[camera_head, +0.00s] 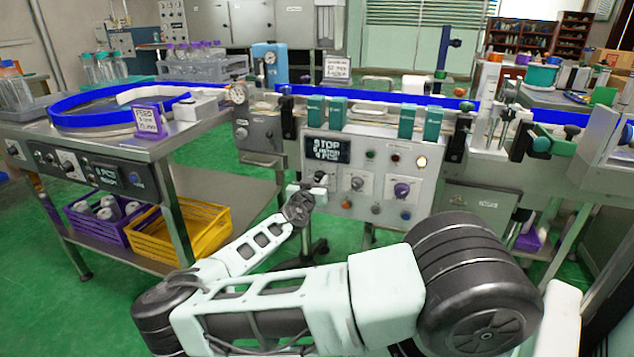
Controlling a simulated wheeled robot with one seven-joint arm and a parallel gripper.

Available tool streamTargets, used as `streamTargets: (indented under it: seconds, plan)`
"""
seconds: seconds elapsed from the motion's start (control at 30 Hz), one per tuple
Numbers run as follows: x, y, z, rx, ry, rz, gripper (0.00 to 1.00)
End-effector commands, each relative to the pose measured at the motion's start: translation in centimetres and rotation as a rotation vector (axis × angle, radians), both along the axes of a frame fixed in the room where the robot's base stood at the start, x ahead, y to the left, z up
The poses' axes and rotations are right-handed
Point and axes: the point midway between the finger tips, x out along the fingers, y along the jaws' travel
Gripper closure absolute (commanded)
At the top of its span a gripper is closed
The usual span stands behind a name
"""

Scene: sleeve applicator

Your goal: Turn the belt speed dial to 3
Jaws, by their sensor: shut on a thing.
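The grey control panel (336,210) stands at the middle of the picture, with a dark display (331,150) whose top line reads STOP. Below it is a row of dials: a left dial (320,178), a middle dial (357,184) and a purple-centred right dial (402,190). Their labels are too small to read, so I cannot tell which is marked for belt speed. My gripper (316,187) reaches the panel from the lower left and is shut on the left dial. It hides most of that dial and its scale, so the setting cannot be read.
The conveyor with blue rails and green blocks (338,113) runs above the panel. Small lamps and buttons sit around the dials, close to my gripper. A metal feed table (180,141) stands at left, with a yellow crate (200,222) below. Green floor is open between.

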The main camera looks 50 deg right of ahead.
Motion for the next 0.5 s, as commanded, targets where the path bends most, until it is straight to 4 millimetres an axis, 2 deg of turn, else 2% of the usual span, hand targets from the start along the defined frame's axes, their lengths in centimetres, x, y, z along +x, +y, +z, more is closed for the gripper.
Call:
streamTargets:
  seconds: [0.27, 0.5]
  plan:
    - [0.0, 0.01, -0.27, -0.034, 0.085, -0.002, 0.93]
    - [0.01, 0.02, -0.42, -0.108, 0.26, -0.002, 0.93]
